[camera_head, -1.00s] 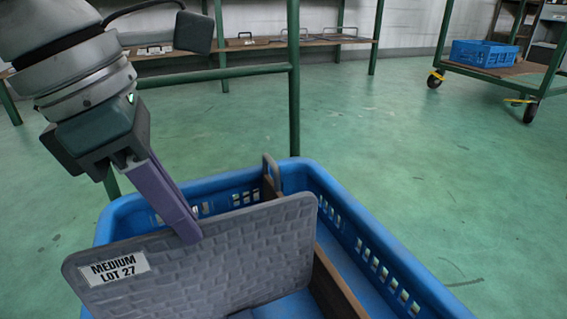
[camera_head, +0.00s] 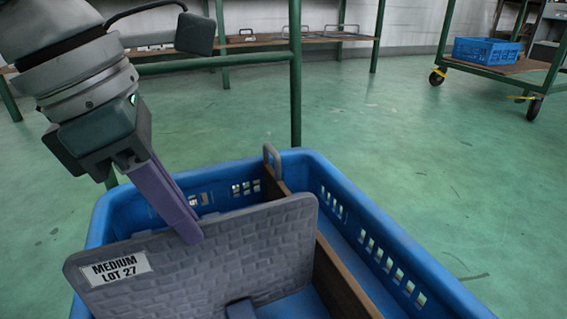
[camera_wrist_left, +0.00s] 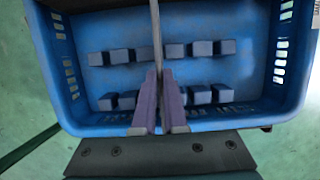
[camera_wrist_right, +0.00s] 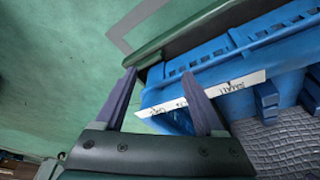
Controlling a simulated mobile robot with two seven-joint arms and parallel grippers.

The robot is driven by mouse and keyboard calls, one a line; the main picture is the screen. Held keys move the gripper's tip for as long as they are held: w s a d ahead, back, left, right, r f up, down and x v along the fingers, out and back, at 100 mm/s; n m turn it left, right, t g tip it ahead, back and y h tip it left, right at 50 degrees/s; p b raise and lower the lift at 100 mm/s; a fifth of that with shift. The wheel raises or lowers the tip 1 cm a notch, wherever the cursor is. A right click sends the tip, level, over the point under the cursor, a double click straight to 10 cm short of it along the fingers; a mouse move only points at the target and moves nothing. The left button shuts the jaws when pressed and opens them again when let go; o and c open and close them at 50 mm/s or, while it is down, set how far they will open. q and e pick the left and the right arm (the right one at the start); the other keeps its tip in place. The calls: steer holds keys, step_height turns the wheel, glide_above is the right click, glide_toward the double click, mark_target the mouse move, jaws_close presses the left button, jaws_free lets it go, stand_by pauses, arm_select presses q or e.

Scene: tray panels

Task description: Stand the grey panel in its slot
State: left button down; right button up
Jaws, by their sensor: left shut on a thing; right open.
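The grey panel (camera_head: 235,255) has a brick-like texture and a white label reading MEDIUM LOT 27. My left gripper (camera_head: 192,235) is shut on its upper edge. In the left wrist view the panel (camera_wrist_left: 156,35) shows edge-on between the purple fingers (camera_wrist_left: 158,75). The panel is inside or over the blue crate (camera_head: 400,245); I cannot tell whether its lower edge touches anything. Two rows of blue-grey blocks (camera_wrist_left: 202,48) with gaps between them stand on the crate floor. My right gripper (camera_wrist_right: 158,75) is open at the crate's outer wall, with a white label strip (camera_wrist_right: 235,88) by its fingers.
A brown board (camera_head: 338,275) stands inside the crate, and a grey metal handle (camera_head: 272,158) rises at its back. A green-framed rack (camera_head: 295,80) stands behind. A wheeled cart (camera_head: 510,72) carries another blue crate (camera_head: 487,50). The green floor at right is clear.

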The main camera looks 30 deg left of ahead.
arm_select(q)
steer(key=shift+f+b, duration=0.8)
steer(key=shift+f, duration=0.15)
steer(key=c, duration=0.9)
jaws_free()
steer(key=p+v, duration=0.7)
steer(key=v, duration=0.3)
